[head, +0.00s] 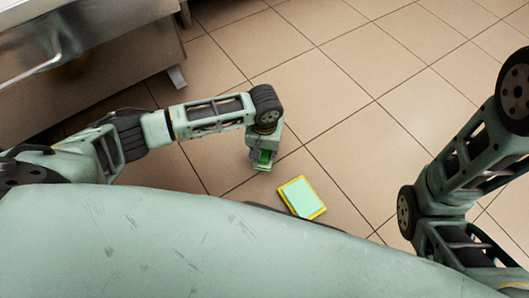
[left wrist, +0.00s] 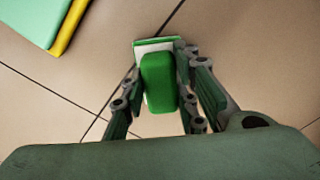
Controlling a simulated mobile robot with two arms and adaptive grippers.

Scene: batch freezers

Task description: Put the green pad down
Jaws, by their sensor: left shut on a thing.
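The green pad (left wrist: 158,82) is between the fingers of my left gripper (left wrist: 158,100) in the left wrist view. It is a bright green block with a white layer at its far end. My left gripper is shut on it. In the head view, my left gripper (head: 262,158) points down with the green pad (head: 262,160) showing at its tip, over the tiled floor. Whether the pad touches the floor cannot be told. My right arm shows at the right of the head view, but its gripper is out of view.
A yellow-edged, mint-topped flat thing (head: 301,197) lies on the floor just right of my left gripper; its corner shows in the left wrist view (left wrist: 40,20). A metal cabinet (head: 110,60) stands at the upper left. Tiled floor (head: 340,100) is clear beyond.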

